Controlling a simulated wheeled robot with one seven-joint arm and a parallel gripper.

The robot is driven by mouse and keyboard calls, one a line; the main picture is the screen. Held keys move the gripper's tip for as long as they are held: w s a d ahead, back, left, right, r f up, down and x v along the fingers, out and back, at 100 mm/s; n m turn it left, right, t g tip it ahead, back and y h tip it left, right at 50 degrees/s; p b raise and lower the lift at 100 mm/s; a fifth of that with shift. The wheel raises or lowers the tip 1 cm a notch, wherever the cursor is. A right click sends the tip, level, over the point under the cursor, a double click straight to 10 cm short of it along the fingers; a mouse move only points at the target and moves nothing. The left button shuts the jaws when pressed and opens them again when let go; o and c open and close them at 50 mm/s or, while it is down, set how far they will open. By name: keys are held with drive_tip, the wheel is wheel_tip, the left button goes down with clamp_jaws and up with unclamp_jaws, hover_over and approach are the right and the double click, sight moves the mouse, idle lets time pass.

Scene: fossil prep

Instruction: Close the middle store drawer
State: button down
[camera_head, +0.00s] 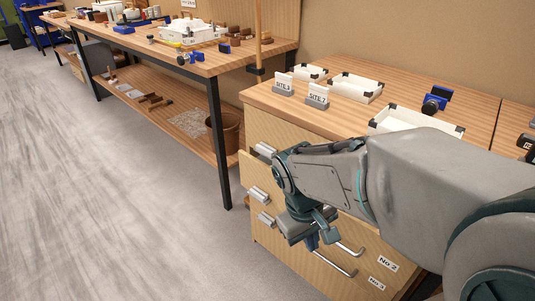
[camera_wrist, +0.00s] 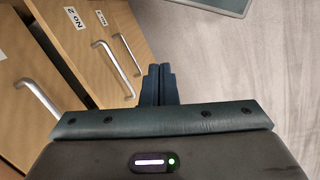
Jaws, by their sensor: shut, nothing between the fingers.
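The store cabinet has wooden drawer fronts with metal handles. The middle drawer (camera_head: 388,263), labelled No 2, has its right part visible below my arm; its label also shows in the wrist view (camera_wrist: 75,19). A front edge stands out at the cabinet's left side, but my arm hides much of the fronts, so how far the middle drawer is out is unclear. The lower drawer (camera_head: 376,283) is labelled No 3. My gripper (camera_head: 312,241) points down in front of the drawers. In the wrist view its fingers (camera_wrist: 157,72) are together and empty, beside the bar handles (camera_wrist: 110,66).
White trays (camera_head: 355,87) and sign cards (camera_head: 317,94) stand on the cabinet top. A long workbench (camera_head: 215,62) with a dark leg is at the left, with a brown bin (camera_head: 225,132) on its lower shelf. The grey floor (camera_head: 130,210) at left is clear.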

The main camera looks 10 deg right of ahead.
drive_tip(key=w+a+f+n+t+h+b, duration=0.1)
drive_tip(key=w+f+n+t+h+b, duration=0.1)
drive_tip(key=w+f+n+h, duration=0.45)
drive_tip(key=w+a+f+n+t+h+b, duration=0.1)
drive_tip(key=w+f+n+t+h+b, duration=0.15)
drive_tip(key=w+n+h, duration=0.45)
drive_tip(key=w+a+f+n+t+y, duration=0.1)
drive_tip(key=w+a+f+n+t, duration=0.4)
drive_tip(key=w+a+n+t, duration=0.3)
drive_tip(key=w+d+g+b, duration=0.1)
drive_tip(key=w+d+b, duration=0.1)
drive_tip(key=w+d, duration=0.7)
drive_tip(key=shift+d+b, duration=0.3)
drive_tip(key=shift+d, duration=0.75)
drive_tip(key=shift+w+r+n+g, duration=0.1)
drive_tip(key=shift+r+n+g, duration=0.05)
drive_tip(key=shift+n+g, duration=0.1)
